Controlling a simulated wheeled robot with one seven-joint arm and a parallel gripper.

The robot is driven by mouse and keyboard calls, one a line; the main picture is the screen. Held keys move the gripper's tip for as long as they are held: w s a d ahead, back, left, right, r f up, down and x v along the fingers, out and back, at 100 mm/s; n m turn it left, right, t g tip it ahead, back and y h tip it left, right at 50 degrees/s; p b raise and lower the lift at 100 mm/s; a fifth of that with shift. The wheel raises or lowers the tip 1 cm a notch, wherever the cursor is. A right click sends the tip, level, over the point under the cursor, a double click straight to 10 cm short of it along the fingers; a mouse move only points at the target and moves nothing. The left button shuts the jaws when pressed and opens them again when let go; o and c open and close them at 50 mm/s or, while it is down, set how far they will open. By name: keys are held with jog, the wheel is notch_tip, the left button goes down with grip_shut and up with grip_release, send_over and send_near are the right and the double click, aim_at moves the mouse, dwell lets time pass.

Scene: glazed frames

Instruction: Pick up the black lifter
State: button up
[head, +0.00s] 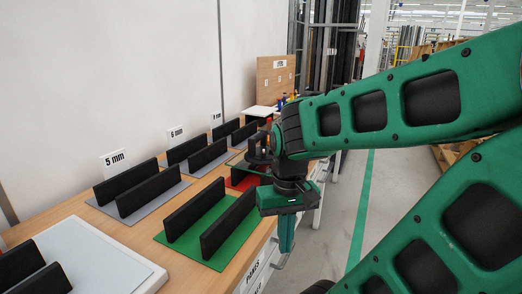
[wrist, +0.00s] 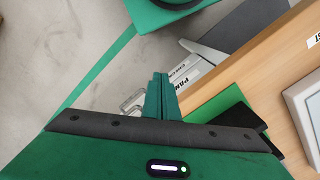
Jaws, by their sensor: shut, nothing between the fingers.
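Small coloured items (head: 287,99) stand at the far end of the bench, too small to tell apart and partly hidden by my arm. My gripper (head: 286,236) points down at the bench's right edge, beside the green base with black bars. Its green fingers are together and empty, and they also show in the wrist view (wrist: 160,85) over the grey floor and the bench's edge.
The wooden bench (head: 140,214) holds a green base (head: 208,252) with two upright black bars, a red base (head: 243,179), grey bases (head: 127,217) and a white panel (head: 85,260).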

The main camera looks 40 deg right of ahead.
jog(key=o, duration=0.5)
jog(key=shift+s+r, duration=0.15)
jog(key=shift+s, duration=0.2)
jog(key=shift+o, duration=0.9)
jog(key=shift+d+r+n, duration=0.2)
jog(key=shift+r+n, duration=0.05)
jog(key=shift+n, duration=0.05)
jog(key=n+t+h, duration=0.2)
jog(key=n+t, duration=1)
jog(key=n, duration=1.3)
send_near(259, 137)
jog(key=x, duration=0.6)
jog(key=shift+w, duration=0.2)
jog(key=shift+x, duration=2.65)
